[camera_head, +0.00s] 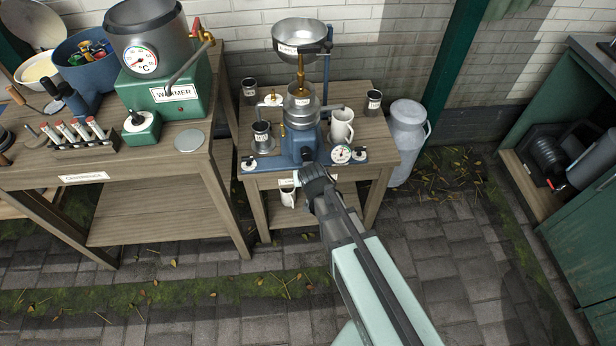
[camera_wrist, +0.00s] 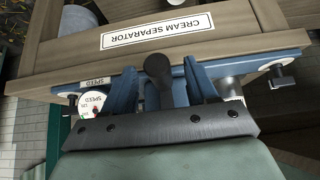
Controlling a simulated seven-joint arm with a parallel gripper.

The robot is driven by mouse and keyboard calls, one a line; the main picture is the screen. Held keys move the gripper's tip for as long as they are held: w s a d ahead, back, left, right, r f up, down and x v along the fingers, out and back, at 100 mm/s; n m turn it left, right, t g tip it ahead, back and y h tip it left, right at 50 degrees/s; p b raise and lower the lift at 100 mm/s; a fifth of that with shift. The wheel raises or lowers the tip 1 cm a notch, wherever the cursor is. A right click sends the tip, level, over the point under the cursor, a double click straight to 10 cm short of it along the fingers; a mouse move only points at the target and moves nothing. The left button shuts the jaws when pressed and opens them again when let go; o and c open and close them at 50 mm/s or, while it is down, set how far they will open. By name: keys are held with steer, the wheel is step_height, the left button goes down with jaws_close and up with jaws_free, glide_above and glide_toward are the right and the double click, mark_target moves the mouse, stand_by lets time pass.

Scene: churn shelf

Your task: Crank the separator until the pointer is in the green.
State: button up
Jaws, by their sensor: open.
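The cream separator (camera_head: 300,108), with a blue base and a steel bowl on top, stands on a small wooden table. Its round white speed dial (camera_head: 341,154) is at the base's right front; it also shows in the wrist view (camera_wrist: 91,102), partly cut off by my gripper's body. It has coloured marks, but the pointer's reading is too small to tell.
A white pitcher (camera_head: 342,126), a metal cup (camera_head: 262,136) and small dark jars stand around the separator. A milk can (camera_head: 408,140) stands right of the table. The warmer bench (camera_head: 120,165) is at left, a green cabinet (camera_head: 580,215) at right.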

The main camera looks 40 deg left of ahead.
steer(key=shift+w+a+f, duration=0.15)
steer(key=shift+f, duration=0.15)
steer(key=shift+w+a+f, duration=0.1)
steer(key=shift+w+f, duration=0.05)
steer(key=shift+f, duration=0.15)
steer(key=shift+c, duration=0.4)
steer(key=c, duration=0.9)
